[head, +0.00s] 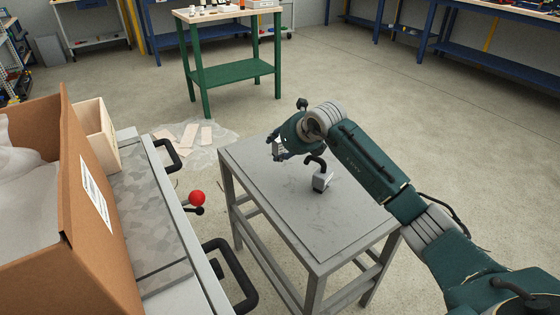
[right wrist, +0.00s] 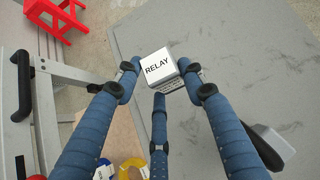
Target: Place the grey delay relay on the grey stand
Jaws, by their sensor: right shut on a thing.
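The grey delay relay (right wrist: 160,68) is a small pale block with "RELAY" on its face in the right wrist view. My right gripper (right wrist: 155,88) is shut on it, with blue fingers on both sides and another from below. In the head view the gripper (head: 278,152) holds the relay (head: 277,146) near the far-left edge of the grey stand (head: 325,235). The stand's top also fills much of the right wrist view (right wrist: 235,50). I cannot tell whether the relay touches the top. My left gripper is out of view.
A small grey block with a black curved handle (head: 322,181) stands on the stand near my gripper. At left is a grey cart with black handles (head: 232,275), a red knob (head: 197,198) and a cardboard box (head: 95,235). Much of the stand's near top is clear.

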